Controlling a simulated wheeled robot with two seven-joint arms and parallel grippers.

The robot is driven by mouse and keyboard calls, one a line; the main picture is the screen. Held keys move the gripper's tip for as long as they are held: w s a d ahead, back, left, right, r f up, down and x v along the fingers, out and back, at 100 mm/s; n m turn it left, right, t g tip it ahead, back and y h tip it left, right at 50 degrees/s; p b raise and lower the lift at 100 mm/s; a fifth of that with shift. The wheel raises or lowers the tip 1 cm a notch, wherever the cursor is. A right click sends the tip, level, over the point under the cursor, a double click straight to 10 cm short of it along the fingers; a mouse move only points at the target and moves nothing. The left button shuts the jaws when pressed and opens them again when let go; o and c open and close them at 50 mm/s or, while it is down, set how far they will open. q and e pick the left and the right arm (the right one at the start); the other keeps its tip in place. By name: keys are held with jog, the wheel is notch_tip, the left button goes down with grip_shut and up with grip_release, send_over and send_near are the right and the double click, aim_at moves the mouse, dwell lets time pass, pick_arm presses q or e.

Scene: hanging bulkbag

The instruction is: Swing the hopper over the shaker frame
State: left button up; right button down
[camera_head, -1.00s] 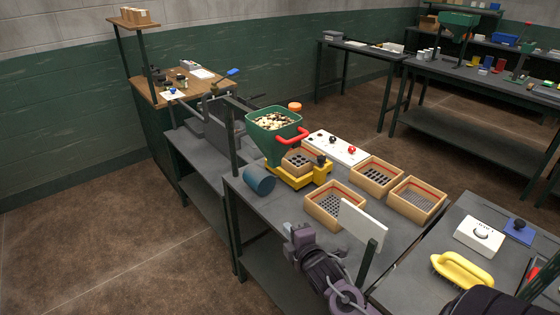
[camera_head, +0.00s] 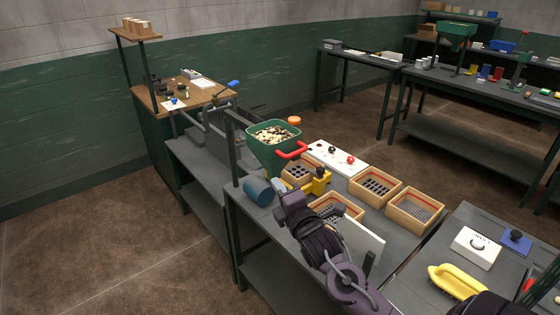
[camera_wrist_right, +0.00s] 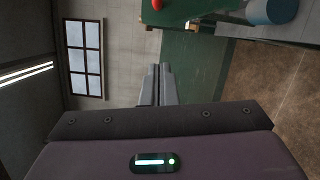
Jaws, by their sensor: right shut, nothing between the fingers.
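The green hopper (camera_head: 274,148), filled with pale and dark pieces, stands at the left of the near bench, with a red handle (camera_head: 291,150) on its front right side. The yellow shaker frame (camera_head: 317,183) sits below and right of it, with a wooden sieve box (camera_head: 297,174) on it. My right gripper (camera_head: 280,188) is shut and empty, in front of the hopper and left of the frame, apart from the handle. In the right wrist view its closed fingers (camera_wrist_right: 158,84) point toward the wall, with the red handle (camera_wrist_right: 157,4) at the top edge. My left gripper is not in view.
A blue cylinder (camera_head: 259,191) lies at the bench's left edge, close to my gripper. Wooden sieve boxes (camera_head: 416,209) stand to the right, and a white panel (camera_head: 363,244) stands beside my arm. A dark post (camera_head: 232,152) rises left of the hopper.

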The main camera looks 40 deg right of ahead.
aim_at(272, 154)
jog(key=w+d+p, duration=0.1)
jog(key=w, duration=0.1)
jog(key=w+d+p, duration=0.2)
jog(key=w+d+r+p, duration=0.1)
jog(key=w+d, duration=0.1)
jog(key=shift+w+p, duration=0.3)
jog(key=shift+w, duration=0.1)
jog(key=shift+w, duration=0.1)
